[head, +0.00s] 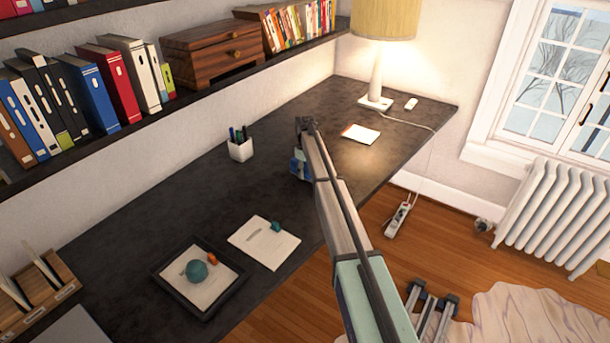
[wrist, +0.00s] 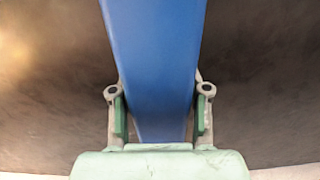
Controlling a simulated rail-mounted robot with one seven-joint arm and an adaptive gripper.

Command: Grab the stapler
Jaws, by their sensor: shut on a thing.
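The stapler is the long blue thing (wrist: 153,55) that fills the middle of the wrist view, running from the top edge down to the pale green palm of my gripper. My gripper (wrist: 160,108) has a green-padded finger on each side of it and is shut on it. The stapler's far end runs out of the picture. In the head view a small blue patch (head: 297,168) shows beside my arm, over the dark desk's front part; my arm hides much of it, and I cannot tell how high it is.
The dark desk (head: 205,200) bears a white pen cup (head: 240,150), a notepad (head: 361,133), a lamp (head: 376,85), a paper sheet (head: 262,243) and a black tray (head: 165,277) with a teal ball. A bookshelf (head: 190,95) runs above the desk's back. Bare desk lies around the cup.

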